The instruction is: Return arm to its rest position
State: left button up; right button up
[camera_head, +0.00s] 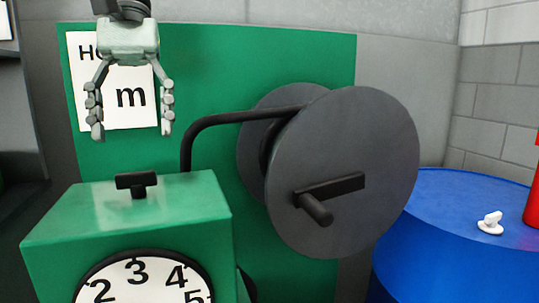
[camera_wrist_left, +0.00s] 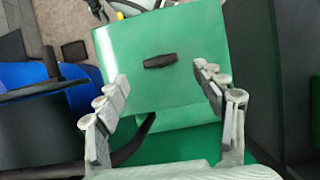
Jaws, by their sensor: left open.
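My left gripper (camera_head: 131,132) hangs at the upper left of the head view, fingers pointing down, open and empty. It is in front of a white sign and above a green box (camera_head: 75,215). A black T-shaped handle (camera_head: 137,183) stands on the box top, below the fingertips and apart from them. In the left wrist view my gripper fingers (camera_wrist_left: 165,85) are spread, with the green box top (camera_wrist_left: 150,95) and the black handle (camera_wrist_left: 160,61) between and beyond them.
A large dark grey reel (camera_head: 370,130) with a crank handle (camera_head: 315,208) stands right of the box, before a green panel (camera_head: 300,60). A bent black tube (camera_head: 215,120) joins it. A numbered dial (camera_head: 140,285) is on the box front. A blue drum (camera_head: 435,245) stands at right.

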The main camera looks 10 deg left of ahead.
aim_at(135, 172)
pick_arm(q)
jog(key=x, duration=0.5)
jog(key=shift+s+d+f, duration=0.1)
jog(key=shift+s+f, duration=0.05)
jog(key=shift+f, duration=0.2)
jog(key=shift+n, duration=0.4)
